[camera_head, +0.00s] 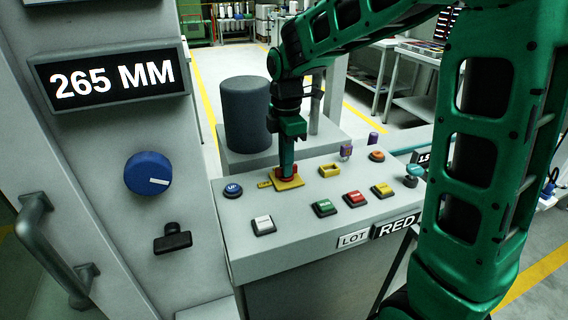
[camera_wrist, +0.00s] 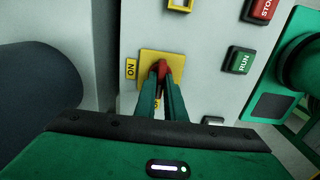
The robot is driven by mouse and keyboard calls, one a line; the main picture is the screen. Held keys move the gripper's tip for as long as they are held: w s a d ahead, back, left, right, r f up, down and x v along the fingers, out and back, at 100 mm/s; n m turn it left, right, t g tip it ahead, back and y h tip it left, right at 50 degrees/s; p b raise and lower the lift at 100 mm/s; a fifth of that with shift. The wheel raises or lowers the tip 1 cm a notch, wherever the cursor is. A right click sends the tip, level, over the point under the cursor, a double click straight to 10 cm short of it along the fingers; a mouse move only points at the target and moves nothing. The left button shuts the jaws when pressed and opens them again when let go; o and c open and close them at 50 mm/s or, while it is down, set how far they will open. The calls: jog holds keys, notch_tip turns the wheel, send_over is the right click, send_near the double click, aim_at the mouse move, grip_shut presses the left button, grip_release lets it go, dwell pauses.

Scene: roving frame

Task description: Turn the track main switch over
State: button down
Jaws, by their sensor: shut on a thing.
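The switch is a red handle (camera_wrist: 163,69) on a yellow square plate (camera_wrist: 149,60), with a yellow ON label (camera_wrist: 131,69) beside it in the wrist view. In the head view the yellow plate (camera_head: 288,184) lies on the sloped grey panel, below my green arm. My gripper (camera_wrist: 162,80) is shut on the red handle, one finger on each side of it. In the head view my gripper (camera_head: 287,172) points down onto the plate. A second label under the plate is mostly hidden by the fingers.
The panel has a blue button (camera_head: 232,190), a white button (camera_head: 263,225), a green RUN button (camera_head: 325,208), a red STOP button (camera_head: 354,199) and a yellow button (camera_head: 382,190) nearby.

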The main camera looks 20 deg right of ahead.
jog(key=shift+w+d+r, duration=0.1)
jog(key=shift+w+d, duration=0.05)
jog(key=shift+w, duration=0.05)
jog(key=c, duration=1.8)
grip_release()
jog(key=shift+c, duration=0.2)
notch_tip(320, 180, up, 11)
jog(key=shift+f, duration=0.2)
